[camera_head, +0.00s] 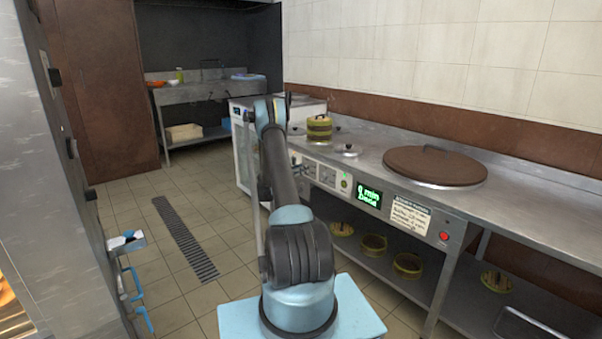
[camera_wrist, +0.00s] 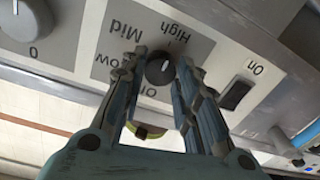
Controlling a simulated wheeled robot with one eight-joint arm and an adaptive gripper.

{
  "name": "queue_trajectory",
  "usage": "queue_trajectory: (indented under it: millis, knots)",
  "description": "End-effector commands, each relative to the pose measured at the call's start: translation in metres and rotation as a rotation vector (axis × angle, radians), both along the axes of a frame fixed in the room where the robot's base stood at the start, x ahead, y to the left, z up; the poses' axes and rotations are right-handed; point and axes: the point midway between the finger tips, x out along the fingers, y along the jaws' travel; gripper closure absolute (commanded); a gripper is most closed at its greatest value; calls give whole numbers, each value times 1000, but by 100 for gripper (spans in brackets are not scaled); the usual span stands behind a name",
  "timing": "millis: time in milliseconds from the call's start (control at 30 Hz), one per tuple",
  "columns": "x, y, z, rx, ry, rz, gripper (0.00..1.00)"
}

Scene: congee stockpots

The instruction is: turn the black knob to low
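The black knob (camera_wrist: 160,70) is in the middle of the wrist view, on a grey label plate (camera_wrist: 190,45) that appears upside down. A short white mark on the knob's upper part points roughly toward "High". "Mid" is left of "High"; "Low" and "Off" are partly covered by my left finger. My gripper (camera_wrist: 162,65) has one finger on each side of the knob, with narrow gaps visible, so it looks open around it. Whether a fingertip touches the knob is hard to tell. In the head view the knob and my gripper are not clear behind my arm.
A black rocker switch (camera_wrist: 236,94) marked "On" sits close to the right finger. A larger grey knob (camera_wrist: 30,18) is at upper left. In the head view, the counter has a brown round lid (camera_head: 435,165), a green display (camera_head: 368,196) and a red button (camera_head: 444,236).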

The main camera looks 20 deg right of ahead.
Motion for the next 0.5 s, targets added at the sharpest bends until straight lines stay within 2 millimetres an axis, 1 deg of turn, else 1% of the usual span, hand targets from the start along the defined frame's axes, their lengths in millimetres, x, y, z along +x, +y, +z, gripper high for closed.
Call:
queue_trajectory:
  millis: [100,133,300,500]
  knots:
    - [2,1,0,0,0,4,95]
    - [2,-3,0,0,0,3,95]
    - [2,-1,0,-5,11,4,95]
    - [3,0,1,-28,73,6,95]
